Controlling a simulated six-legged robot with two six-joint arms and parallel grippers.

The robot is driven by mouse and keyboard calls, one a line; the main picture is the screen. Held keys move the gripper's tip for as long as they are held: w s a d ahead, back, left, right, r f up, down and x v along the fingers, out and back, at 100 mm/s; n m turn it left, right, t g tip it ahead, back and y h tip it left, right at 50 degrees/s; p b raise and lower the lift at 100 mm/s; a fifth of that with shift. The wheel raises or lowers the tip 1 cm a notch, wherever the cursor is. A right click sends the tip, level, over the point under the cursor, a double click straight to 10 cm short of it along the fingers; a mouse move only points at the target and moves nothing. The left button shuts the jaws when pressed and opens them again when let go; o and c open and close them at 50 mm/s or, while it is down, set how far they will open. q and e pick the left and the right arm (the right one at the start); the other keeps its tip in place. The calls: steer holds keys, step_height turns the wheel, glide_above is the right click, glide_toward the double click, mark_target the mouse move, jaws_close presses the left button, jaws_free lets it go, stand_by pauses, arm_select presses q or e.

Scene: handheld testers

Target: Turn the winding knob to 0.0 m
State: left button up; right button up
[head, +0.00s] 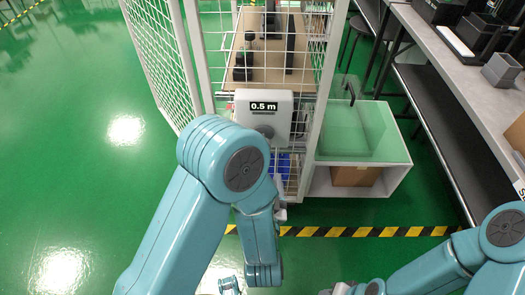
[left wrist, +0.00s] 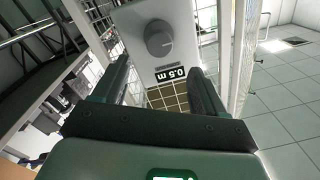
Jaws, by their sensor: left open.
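A white winding box (head: 279,118) is mounted on the front of a mesh cage, and its display (head: 264,106) reads 0.5 m. The round grey winding knob (head: 265,131) sits just below the display, partly behind my left arm. In the left wrist view the knob (left wrist: 158,39) is in full view on the white box (left wrist: 148,13), with the display (left wrist: 171,74) upside down. My left gripper (left wrist: 160,72) is open and empty, its two fingers apart, with the knob beyond them and untouched. In the head view my left arm mostly hides this gripper. My right arm's end (head: 352,287) shows small at the bottom edge, its jaws unclear.
The white mesh cage (head: 170,60) encloses a wooden board (head: 262,60) with dark items. A glass-topped white cabinet (head: 365,135) stands to the right, a grey workbench (head: 470,85) farther right. Yellow-black floor tape (head: 360,231) crosses in front. Green floor (head: 80,100) is open at left.

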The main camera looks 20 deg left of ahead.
arm_select(q)
steer(key=x, duration=1.1)
steer(key=shift+f+b, duration=0.1)
steer(key=shift+b, duration=0.2)
steer(key=shift+c, duration=0.4)
steer(key=c, duration=1)
